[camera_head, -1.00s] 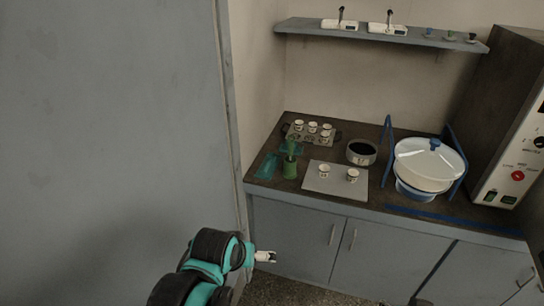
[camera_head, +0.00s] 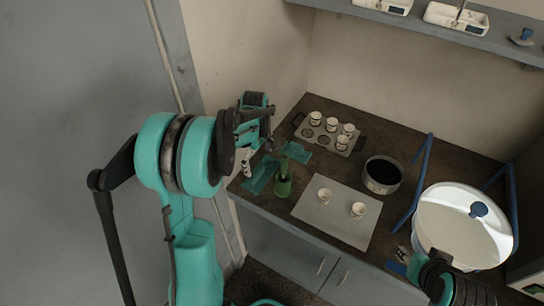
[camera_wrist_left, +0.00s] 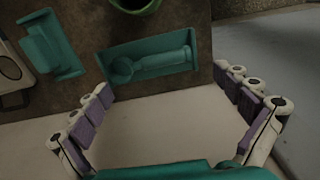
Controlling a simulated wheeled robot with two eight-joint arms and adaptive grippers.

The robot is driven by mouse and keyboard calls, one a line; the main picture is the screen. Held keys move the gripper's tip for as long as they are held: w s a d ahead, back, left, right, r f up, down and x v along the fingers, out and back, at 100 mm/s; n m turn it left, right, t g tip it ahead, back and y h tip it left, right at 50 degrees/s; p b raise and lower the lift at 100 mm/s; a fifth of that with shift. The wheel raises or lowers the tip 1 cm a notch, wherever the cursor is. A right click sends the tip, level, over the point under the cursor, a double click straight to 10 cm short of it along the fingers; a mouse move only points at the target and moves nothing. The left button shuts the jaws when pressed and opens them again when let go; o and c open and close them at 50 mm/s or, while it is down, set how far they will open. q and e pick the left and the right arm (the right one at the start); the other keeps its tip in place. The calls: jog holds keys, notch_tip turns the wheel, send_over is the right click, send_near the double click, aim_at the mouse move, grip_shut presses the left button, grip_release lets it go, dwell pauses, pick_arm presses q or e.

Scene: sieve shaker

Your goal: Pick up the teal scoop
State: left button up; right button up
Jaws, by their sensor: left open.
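The teal scoop (camera_wrist_left: 160,63) lies in a teal holder (camera_wrist_left: 190,48) near the counter's front edge, its round end to the left in the left wrist view. In the head view the teal holder (camera_head: 258,178) is at the counter's left end, partly behind my gripper; the scoop is hard to tell apart there. My left gripper (camera_head: 257,160) is over that end of the counter. In the left wrist view my left gripper (camera_wrist_left: 163,84) is open and empty, its purple-padded fingers spread wide either side of the holder. My right gripper (camera_head: 400,255) is small and unclear near the counter's front right.
A green cup (camera_head: 283,188) stands close beside the holder. A second teal holder (camera_head: 297,152) lies behind. A grey mat (camera_head: 335,222) with two small cups, a dark pot (camera_head: 382,175), a rack (camera_head: 328,137) of small cups and a white lidded bowl (camera_head: 460,225) occupy the counter.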

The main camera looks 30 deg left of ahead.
aim_at(258, 173)
pick_arm(q)
jog(key=shift+w+a+f, duration=0.1)
jog(key=shift+w+f, duration=0.15)
jog(key=shift+f, duration=0.05)
jog(key=shift+s+f+b, duration=0.2)
jog(key=shift+f+b, duration=0.45)
jog(key=shift+f, duration=0.6)
jog(key=f, duration=0.1)
jog(key=f+b, duration=0.1)
jog(key=f, duration=0.1)
jog(key=f+b, duration=0.1)
jog(key=f, duration=0.1)
jog(key=shift+w+a, duration=0.2)
jog(key=shift+a, duration=0.05)
jog(key=shift+r, duration=0.15)
jog(key=c, duration=0.9)
